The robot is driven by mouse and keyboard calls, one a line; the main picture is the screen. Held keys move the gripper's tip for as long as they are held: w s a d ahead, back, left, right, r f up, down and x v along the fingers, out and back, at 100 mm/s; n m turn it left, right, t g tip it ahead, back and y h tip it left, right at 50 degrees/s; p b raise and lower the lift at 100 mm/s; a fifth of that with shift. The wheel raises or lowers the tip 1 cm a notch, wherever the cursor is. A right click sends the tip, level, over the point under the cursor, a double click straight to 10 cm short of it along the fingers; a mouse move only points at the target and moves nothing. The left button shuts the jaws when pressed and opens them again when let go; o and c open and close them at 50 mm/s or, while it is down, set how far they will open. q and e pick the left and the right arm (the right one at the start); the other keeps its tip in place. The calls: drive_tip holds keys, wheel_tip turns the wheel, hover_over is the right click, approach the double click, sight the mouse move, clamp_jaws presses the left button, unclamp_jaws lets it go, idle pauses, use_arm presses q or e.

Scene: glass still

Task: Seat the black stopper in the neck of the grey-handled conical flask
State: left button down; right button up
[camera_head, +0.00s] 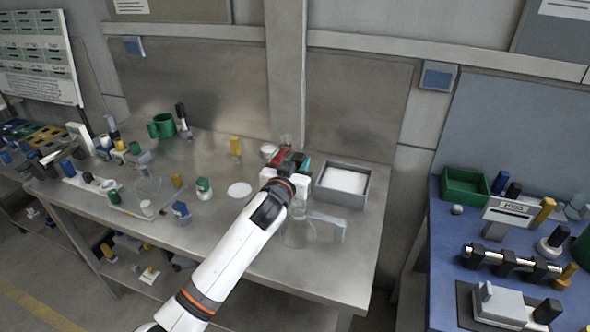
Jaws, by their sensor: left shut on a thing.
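My left gripper (288,160) is at the end of the white arm that reaches in from below, over the back right of the steel bench. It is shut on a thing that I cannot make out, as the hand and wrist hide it. A clear glass vessel with a grey handle (328,222) stands near the bench's front right, beside my wrist. It looks like the conical flask; my arm covers part of it, and its neck is not clear. I cannot clearly pick out the black stopper. My right gripper is not in view.
A grey box with a white inside (341,187) stands right of my left gripper. A white disc (239,190) lies to its left. Green cups (164,126) and several small blocks crowd the left of the bench. A blue table (440,262) with other items stands at the right.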

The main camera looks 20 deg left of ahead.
use_arm(q)
drive_tip(key=shift+w+a+f, duration=0.1)
drive_tip(key=shift+w+a, duration=0.1)
drive_tip(key=shift+s+d, duration=0.2)
drive_tip(key=shift+d+f, duration=0.1)
drive_tip(key=shift+f, duration=0.1)
wheel_tip(320, 180, down, 3)
drive_tip(key=b, duration=0.2)
drive_tip(key=shift+f+b, duration=0.15)
drive_tip(key=shift+b, duration=0.2)
drive_tip(key=shift+f+b, duration=0.45)
drive_tip(key=shift+f, duration=0.1)
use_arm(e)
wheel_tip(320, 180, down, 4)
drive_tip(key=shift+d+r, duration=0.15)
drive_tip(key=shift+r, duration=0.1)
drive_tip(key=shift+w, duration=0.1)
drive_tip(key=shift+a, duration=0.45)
